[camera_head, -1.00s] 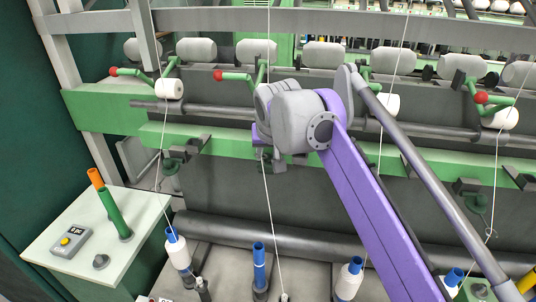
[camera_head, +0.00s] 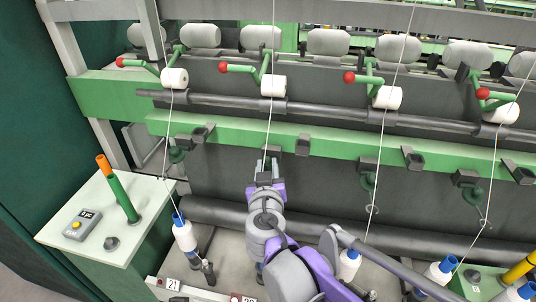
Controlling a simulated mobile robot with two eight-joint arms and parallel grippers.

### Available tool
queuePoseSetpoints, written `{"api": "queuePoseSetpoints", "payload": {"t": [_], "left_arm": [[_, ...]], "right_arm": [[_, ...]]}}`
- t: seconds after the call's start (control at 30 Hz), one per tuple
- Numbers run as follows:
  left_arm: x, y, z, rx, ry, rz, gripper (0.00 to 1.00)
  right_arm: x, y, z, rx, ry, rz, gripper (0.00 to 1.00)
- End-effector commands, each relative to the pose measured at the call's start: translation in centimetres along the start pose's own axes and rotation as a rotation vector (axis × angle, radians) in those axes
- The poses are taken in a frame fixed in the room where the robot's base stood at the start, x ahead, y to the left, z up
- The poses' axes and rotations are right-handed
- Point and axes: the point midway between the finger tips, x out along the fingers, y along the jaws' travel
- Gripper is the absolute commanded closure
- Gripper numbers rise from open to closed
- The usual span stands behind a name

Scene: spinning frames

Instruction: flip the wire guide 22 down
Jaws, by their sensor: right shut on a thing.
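My right gripper (camera_head: 267,168) reaches up from below to the green rail of the second spinning position. It is shut on wire guide 22, which its fingers and wrist mostly hide, so its tilt cannot be told. A white thread (camera_head: 270,120) runs down from the white bobbin (camera_head: 273,86) to the gripper. Similar dark green wire guides hang under the rail at the left (camera_head: 178,154) and at the right (camera_head: 368,180). My left gripper is not in view.
A number plate 21 (camera_head: 173,285) shows at the front. A pale side table (camera_head: 105,215) with a grey button box (camera_head: 82,224) stands at the left. Yarn spools (camera_head: 184,235) stand below the rail. Red-knobbed green levers (camera_head: 240,69) are above.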

Motion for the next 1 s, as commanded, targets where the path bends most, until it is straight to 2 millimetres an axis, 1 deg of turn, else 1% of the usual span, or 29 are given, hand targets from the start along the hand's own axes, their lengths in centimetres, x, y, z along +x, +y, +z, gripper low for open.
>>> {"api": "queuePoseSetpoints", "payload": {"t": [0.03, 0.3, 0.87, 0.9, 0.97, 1.0], "left_arm": [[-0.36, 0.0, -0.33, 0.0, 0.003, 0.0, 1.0], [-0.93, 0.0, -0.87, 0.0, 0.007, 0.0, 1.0], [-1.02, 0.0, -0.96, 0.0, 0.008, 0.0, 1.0], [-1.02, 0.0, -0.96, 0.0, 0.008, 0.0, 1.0], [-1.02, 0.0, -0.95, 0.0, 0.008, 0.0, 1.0], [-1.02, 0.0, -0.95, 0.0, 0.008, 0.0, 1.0]], "right_arm": [[-0.01, -0.08, -0.03, -0.006, 0.025, 0.004, 1.0], [-0.12, -0.18, 0.62, -0.024, 0.111, 0.024, 1.0], [-0.12, -0.23, 0.84, -0.028, 0.132, 0.029, 1.0], [-0.12, -0.22, 0.85, -0.028, 0.132, 0.029, 0.61], [-0.12, -0.22, 0.85, -0.028, 0.132, 0.029, 0.51], [-0.12, -0.22, 0.86, -0.028, 0.132, 0.029, 0.43]]}}
